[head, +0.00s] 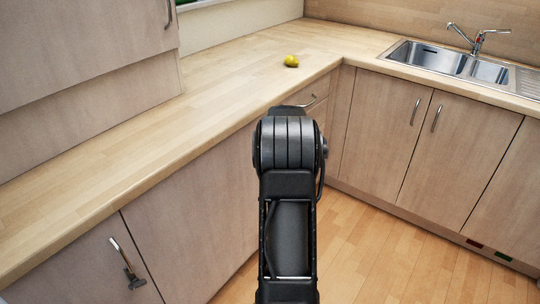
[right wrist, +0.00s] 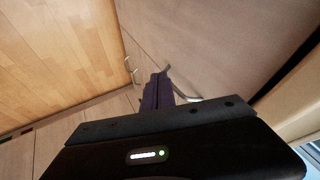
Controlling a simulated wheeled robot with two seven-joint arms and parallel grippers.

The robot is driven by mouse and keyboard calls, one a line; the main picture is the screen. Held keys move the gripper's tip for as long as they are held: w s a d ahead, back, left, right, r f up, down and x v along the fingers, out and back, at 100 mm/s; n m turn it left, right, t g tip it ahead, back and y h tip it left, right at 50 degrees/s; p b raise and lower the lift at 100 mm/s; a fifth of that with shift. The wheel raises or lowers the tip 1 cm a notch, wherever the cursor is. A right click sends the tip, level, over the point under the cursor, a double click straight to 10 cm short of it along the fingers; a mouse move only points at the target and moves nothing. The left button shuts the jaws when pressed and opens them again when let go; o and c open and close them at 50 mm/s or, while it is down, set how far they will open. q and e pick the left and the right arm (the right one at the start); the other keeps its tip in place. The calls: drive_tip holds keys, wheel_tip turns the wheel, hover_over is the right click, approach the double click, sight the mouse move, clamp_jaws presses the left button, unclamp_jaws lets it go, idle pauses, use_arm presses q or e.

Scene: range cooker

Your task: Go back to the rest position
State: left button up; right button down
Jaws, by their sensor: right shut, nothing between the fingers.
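One of my arms rises from the bottom middle of the head view, and its dark rounded joint stands in front of the cabinets. Its gripper does not show there. My right gripper (right wrist: 157,92) shows in the right wrist view, with its dark fingers together and nothing visible between them. It points towards a wooden cabinet front, close to a metal handle (right wrist: 184,92). I cannot tell whether the fingers touch that handle. My left gripper is not in either view.
A wooden worktop (head: 135,112) runs along the left and back, with a yellow fruit (head: 291,61) on it. A steel sink (head: 430,57) with a tap (head: 477,38) is at the right. Cabinets stand below. The wooden floor (head: 375,255) is clear where visible.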

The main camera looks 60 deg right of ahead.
idle(0.6)
drive_tip(key=w+a+f+n+g+p, duration=0.15)
drive_tip(key=a+f+n, duration=0.25)
drive_tip(key=a+f, duration=0.85)
drive_tip(key=a+f+n+y, duration=0.1)
drive_tip(key=a+f, duration=0.2)
drive_tip(key=a, duration=0.3)
drive_tip(key=w+a+f+n+y+p, duration=0.1)
drive_tip(key=a+f+n, duration=0.15)
drive_tip(key=a, duration=0.35)
drive_tip(key=a+f+y, duration=0.1)
drive_tip(key=a+f, duration=0.2)
drive_tip(key=a, duration=0.4)
drive_tip(key=s+a+f+n+y+p, duration=0.1)
drive_tip(key=s+a+n+y, duration=0.1)
drive_tip(key=a, duration=0.8)
drive_tip(key=s+a+f+n+y+p, duration=0.1)
drive_tip(key=s+a+f+n+y, duration=0.15)
drive_tip(key=a, duration=0.65)
drive_tip(key=s+a+r+n+g+y+p, duration=0.1)
drive_tip(key=s+a+n, duration=0.1)
drive_tip(key=s+a, duration=0.4)
drive_tip(key=s+a+r+n+g+y+p, duration=0.1)
drive_tip(key=s+a, duration=0.4)
drive_tip(key=a, duration=0.6)
drive_tip(key=shift+s+a+r+n+g, duration=0.2)
drive_tip(key=shift+s+r+n+g, duration=0.2)
drive_tip(key=shift+r+g, duration=0.15)
